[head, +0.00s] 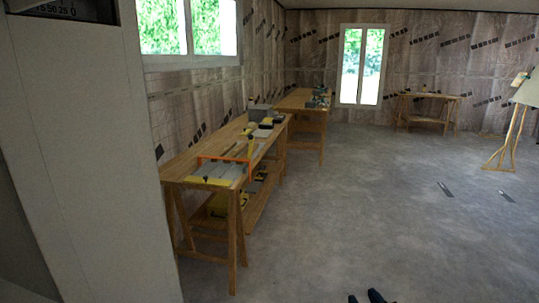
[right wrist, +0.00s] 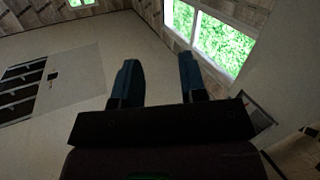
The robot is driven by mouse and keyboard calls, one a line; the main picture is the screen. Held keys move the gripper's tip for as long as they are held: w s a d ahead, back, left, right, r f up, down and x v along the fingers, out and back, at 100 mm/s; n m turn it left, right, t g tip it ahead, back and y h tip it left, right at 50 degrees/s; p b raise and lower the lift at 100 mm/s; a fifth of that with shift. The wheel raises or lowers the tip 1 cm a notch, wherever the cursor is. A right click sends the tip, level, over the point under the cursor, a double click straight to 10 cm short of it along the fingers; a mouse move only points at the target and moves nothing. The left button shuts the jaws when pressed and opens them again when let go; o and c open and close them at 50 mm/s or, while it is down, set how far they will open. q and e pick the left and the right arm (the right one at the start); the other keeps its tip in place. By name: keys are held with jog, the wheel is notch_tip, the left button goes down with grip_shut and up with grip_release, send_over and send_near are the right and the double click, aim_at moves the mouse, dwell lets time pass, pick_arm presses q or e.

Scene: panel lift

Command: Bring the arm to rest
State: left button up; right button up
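My right gripper (head: 364,298) shows only as two dark fingertips at the bottom edge of the head view. In the right wrist view my right gripper (right wrist: 158,80) has its two dark blue fingers apart, with nothing between them. It is open and empty, and touches nothing that I can see. My left gripper and arm are not in the head view.
A pale wall panel (head: 85,150) stands close on the left. Wooden workbenches (head: 181,169) with tools line the left wall under a window (head: 190,27). An easel-like stand (head: 510,130) is at the far right. The grey floor (head: 370,210) ahead is mostly clear.

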jog(key=s+d+f+m+g+h, duration=0.1)
jog(key=s+d+f+g, duration=0.2)
jog(key=s+f, duration=0.6)
jog(key=s+d+f+m+g+h, duration=0.2)
jog(key=s+d+f+g, duration=0.1)
jog(key=s+f, duration=0.7)
jog(key=s+d, duration=0.1)
jog(key=s, duration=0.3)
jog(key=shift+s+f, duration=0.25)
jog(key=shift+f, duration=0.05)
jog(key=shift+w+d, duration=0.1)
